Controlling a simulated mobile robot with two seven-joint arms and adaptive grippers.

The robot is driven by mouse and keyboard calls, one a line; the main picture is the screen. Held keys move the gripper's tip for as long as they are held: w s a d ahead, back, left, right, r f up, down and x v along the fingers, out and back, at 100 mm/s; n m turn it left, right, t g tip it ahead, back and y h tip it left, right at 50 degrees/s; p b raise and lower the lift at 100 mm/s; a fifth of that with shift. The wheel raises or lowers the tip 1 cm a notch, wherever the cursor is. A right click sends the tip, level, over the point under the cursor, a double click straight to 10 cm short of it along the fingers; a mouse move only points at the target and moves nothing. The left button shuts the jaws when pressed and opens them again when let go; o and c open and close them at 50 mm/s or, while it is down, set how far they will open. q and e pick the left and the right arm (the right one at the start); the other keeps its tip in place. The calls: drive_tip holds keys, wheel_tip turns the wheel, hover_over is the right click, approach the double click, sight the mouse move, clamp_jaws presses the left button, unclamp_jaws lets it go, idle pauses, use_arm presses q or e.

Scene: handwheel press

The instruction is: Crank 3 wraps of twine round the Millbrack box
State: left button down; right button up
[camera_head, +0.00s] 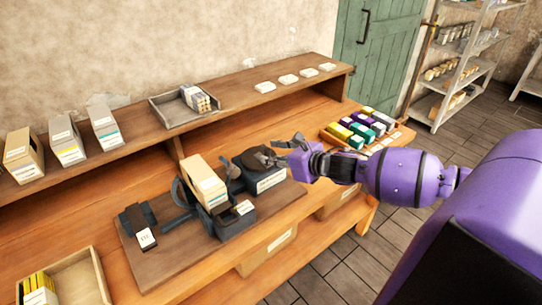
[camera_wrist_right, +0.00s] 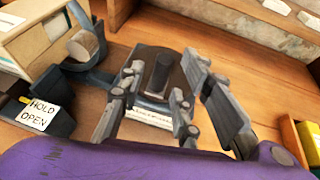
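A cream box (camera_head: 206,184) with a yellowish stripe sits upright in the dark press (camera_head: 232,216) on the bench board. I cannot read whether its label says Millbrack. A dark crank unit (camera_head: 262,172) with a round top and a white label stands to its right. In the right wrist view its upright dark knob (camera_wrist_right: 158,76) shows beyond and between my fingers. My right gripper (camera_head: 278,154) is open and empty above the right side of this unit; I cannot tell if it touches. No twine can be made out. My left gripper is out of view.
A HOLD/OPEN card (camera_wrist_right: 38,113) is on the press. A dark block with a white tag (camera_head: 146,238) lies left. A tray of coloured spools (camera_head: 345,143) stands right. The shelf holds several boxes (camera_head: 66,141) and a grey tray (camera_head: 172,117). A wooden tray (camera_head: 85,278) is front left.

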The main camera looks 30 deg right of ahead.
drive_tip(key=shift+w+a+f, duration=0.15)
drive_tip(key=shift+w+f, duration=0.05)
drive_tip(key=shift+w, duration=0.4)
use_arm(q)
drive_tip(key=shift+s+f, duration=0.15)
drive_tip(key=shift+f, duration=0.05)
use_arm(e)
clamp_jaws()
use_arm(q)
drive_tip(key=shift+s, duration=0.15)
use_arm(e)
drive_tip(key=shift+s, duration=0.1)
